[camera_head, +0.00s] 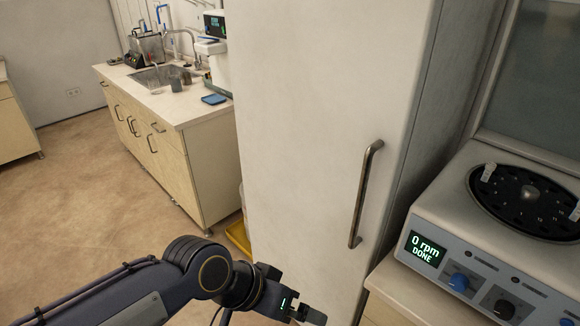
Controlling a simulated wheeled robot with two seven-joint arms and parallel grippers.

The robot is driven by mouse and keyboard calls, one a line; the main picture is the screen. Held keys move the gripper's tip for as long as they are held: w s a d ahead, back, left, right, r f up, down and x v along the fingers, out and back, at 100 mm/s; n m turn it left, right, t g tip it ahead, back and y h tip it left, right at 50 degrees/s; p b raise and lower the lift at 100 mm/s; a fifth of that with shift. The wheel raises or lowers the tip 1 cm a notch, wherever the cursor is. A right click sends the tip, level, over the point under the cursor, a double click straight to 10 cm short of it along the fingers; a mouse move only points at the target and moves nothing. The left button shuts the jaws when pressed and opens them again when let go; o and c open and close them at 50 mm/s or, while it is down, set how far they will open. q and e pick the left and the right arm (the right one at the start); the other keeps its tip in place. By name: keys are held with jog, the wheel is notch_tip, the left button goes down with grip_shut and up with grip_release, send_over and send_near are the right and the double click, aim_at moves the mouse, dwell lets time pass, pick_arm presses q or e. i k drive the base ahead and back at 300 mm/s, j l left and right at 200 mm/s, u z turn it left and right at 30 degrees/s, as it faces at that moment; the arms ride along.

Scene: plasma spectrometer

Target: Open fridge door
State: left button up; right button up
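The fridge is the tall off-white cabinet in the middle of the view. Its door (304,110) is a plain light panel that looks closed, with a rounded right edge. A vertical metal bar handle (365,195) is fixed near the door's right edge. My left arm comes in from the lower left. My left gripper (312,316) is at the bottom edge, below and to the left of the handle and apart from it. Its fingers are small and partly cut off, so I cannot tell whether they are open. My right gripper is not in view.
A centrifuge (480,262) reading "0 rpm DONE" stands on a counter (388,294) close to the fridge's right side. A wooden sink cabinet (172,170) stands at the left, with a yellow tray (239,236) near its base. The floor (85,215) at the left is clear.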

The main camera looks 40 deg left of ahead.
aim_at(326, 93)
jog(key=i+j+u, duration=0.1)
jog(key=u, duration=0.3)
jog(key=i+j+u, duration=0.15)
jog(key=u, duration=0.25)
jog(key=i+j+u, duration=0.15)
jog(key=u, duration=0.3)
